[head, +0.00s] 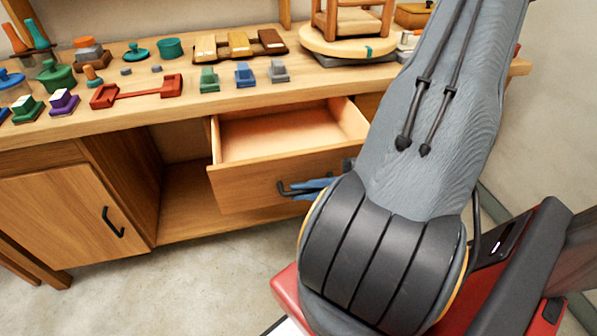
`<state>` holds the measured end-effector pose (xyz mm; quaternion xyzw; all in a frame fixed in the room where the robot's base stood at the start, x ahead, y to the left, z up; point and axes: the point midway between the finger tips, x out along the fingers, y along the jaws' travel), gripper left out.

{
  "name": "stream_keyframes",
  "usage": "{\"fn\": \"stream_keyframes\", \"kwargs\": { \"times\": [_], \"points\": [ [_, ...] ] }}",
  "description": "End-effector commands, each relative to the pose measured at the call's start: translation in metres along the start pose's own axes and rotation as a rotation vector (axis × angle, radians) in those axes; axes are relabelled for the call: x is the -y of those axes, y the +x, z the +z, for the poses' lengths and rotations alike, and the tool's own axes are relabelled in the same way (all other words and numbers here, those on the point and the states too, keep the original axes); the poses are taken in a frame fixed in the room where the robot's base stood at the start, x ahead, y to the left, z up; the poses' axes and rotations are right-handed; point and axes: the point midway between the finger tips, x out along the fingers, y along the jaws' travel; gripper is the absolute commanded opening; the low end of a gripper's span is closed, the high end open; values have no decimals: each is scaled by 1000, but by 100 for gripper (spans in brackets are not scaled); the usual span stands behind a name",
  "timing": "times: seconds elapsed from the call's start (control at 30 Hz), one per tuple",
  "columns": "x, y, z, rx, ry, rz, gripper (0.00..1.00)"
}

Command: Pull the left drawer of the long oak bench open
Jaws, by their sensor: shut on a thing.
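The long oak bench (155,118) runs across the view, its top crowded with small items. Its left drawer (255,184) stands well out from the bench front, and its pale inside shows empty. A dark bar handle (284,190) is on the drawer front. My gripper (308,187), with blue fingers, is shut on this handle. My grey arm comes down from the upper right and hides the handle's right part and the bench front further right.
Left of the drawer is an open compartment (185,190), then a closed cupboard door (65,222) with a black handle. Coloured blocks, a red tool (137,91) and a wooden stool on a round board (345,44) stand on the top. Floor in front is clear.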

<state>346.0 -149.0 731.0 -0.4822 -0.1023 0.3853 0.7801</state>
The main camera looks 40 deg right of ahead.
Motion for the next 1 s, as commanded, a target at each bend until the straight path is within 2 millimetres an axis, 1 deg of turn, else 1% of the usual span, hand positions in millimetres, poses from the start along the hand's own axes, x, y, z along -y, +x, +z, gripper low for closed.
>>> {"fn": "stream_keyframes", "kwargs": {
  "times": [0.03,0.2,0.53,0.57,0.6,0.67,1.0],
  "points": [
    [-2,-2,4,-2,0,-2,0],
    [-7,-5,10,0,-1,-1,0],
    [-8,-5,11,0,-2,1,0],
    [-8,-5,11,0,-2,1,12],
    [-8,-5,10,0,-2,1,19],
    [-8,-5,10,0,-2,1,29],
    [-8,-7,10,0,-2,1,29]
  ]
}}
